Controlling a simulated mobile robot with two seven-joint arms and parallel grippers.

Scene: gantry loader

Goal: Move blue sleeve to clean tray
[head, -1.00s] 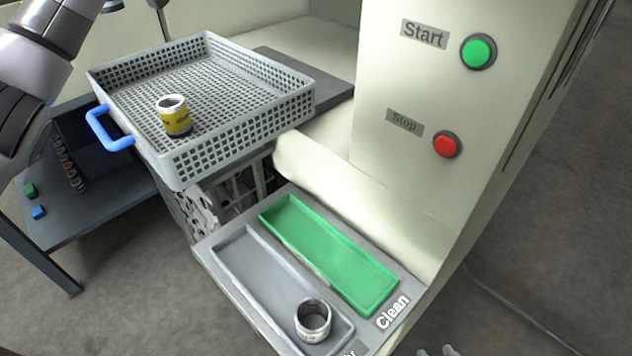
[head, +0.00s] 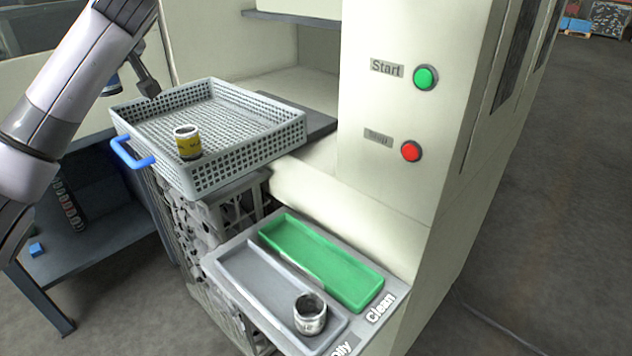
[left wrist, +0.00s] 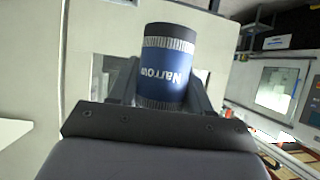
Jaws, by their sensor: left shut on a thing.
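The blue sleeve (left wrist: 166,72), printed "Narrow" with pale knurled bands, is held between the fingers of my left gripper (left wrist: 160,88) in the left wrist view. In the head view, the gripper (head: 147,82) is in the air at the basket's back left corner. A little blue of the sleeve (head: 112,86) shows beside it, mostly hidden by the arm. The clean tray (head: 320,262) is the empty green tray beside the "Clean" label, lower right, well away from the gripper. My right gripper is not in view.
A grey mesh basket (head: 250,160) with a blue handle holds a yellow sleeve (head: 187,143). A grey tray (head: 262,285) beside the green one holds a metallic sleeve (head: 310,314). The machine panel (head: 400,190) with start and stop buttons rises behind the trays.

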